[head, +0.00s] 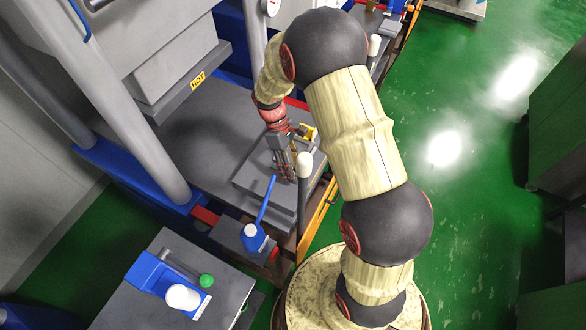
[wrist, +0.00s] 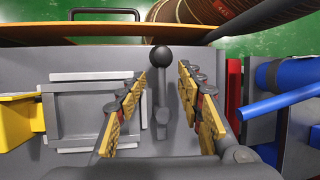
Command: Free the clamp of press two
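A grey upright lever with a dark ball knob (wrist: 161,57), which looks like the clamp handle, stands on the grey plate in the wrist view. My gripper (wrist: 161,82) is open, with one finger on each side of the lever and a visible gap to both. In the head view my gripper (head: 289,168) is low over the front edge of the press bed (head: 200,130). The fingers hide the lever there. I cannot tell whether the clamp is locked.
A blue lever (head: 267,198) on a white-capped base stands just in front; its blue handle (wrist: 285,103) is at right in the wrist view. A grey frame (wrist: 97,84) and a yellow block (wrist: 17,122) lie left. A white-topped post (head: 304,158) stands close by.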

